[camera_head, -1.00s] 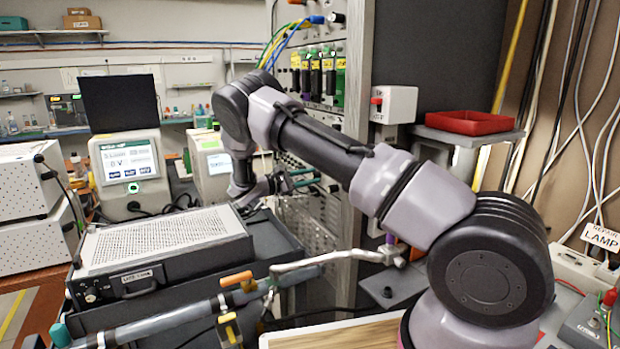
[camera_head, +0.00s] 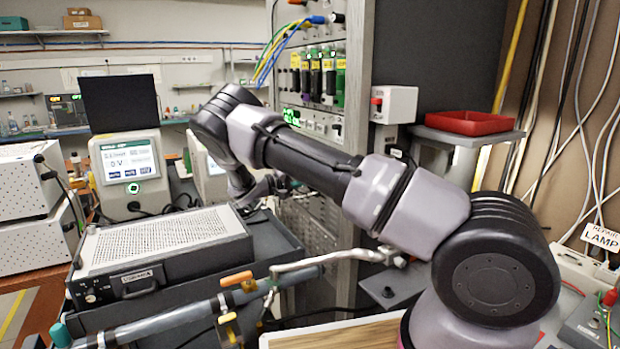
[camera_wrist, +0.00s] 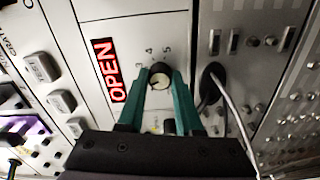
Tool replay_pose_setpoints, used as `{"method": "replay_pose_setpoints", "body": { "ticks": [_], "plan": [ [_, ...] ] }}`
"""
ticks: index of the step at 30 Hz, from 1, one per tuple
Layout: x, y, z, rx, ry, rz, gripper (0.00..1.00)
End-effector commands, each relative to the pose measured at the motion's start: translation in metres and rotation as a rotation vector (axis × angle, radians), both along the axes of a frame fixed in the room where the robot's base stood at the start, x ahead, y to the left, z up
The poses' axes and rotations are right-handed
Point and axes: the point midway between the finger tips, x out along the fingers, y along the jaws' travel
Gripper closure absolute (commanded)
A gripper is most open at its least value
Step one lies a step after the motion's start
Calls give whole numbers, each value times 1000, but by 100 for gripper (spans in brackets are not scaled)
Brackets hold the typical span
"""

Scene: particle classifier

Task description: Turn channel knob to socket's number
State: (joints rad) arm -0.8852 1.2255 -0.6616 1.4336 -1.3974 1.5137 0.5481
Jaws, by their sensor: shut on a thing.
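In the wrist view the channel knob (camera_wrist: 159,77) is a small round dial with a black top and a pale lower face, set in a light metal panel. The numbers 3, 4 and 5 are printed around it; I cannot tell which one it points to. The two teal fingers of my gripper (camera_wrist: 160,84) are shut on the knob, one on each side. A red lit display (camera_wrist: 107,70) left of the knob reads OPEN. A black plug (camera_wrist: 212,76) with a grey cable is right of the knob; no socket number is readable. In the head view my gripper (camera_head: 268,186) is at the rack, its fingertips unclear.
Square buttons (camera_wrist: 42,67), one marked TEST, lie left of the display. Metal switches (camera_wrist: 233,42) are on the panel to the right. In the head view a grey instrument (camera_head: 165,250) stands below my gripper, and a red tray (camera_head: 470,122) sits on a shelf at right.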

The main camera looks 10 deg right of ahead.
Motion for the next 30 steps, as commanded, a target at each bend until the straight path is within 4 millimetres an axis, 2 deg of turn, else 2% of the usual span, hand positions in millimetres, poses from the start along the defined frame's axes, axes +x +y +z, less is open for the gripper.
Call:
{"method": "replay_pose_setpoints", "body": {
  "ticks": [30],
  "plan": [
    [-1, 1, -1, 298, -915, 1, 100]
  ]
}}
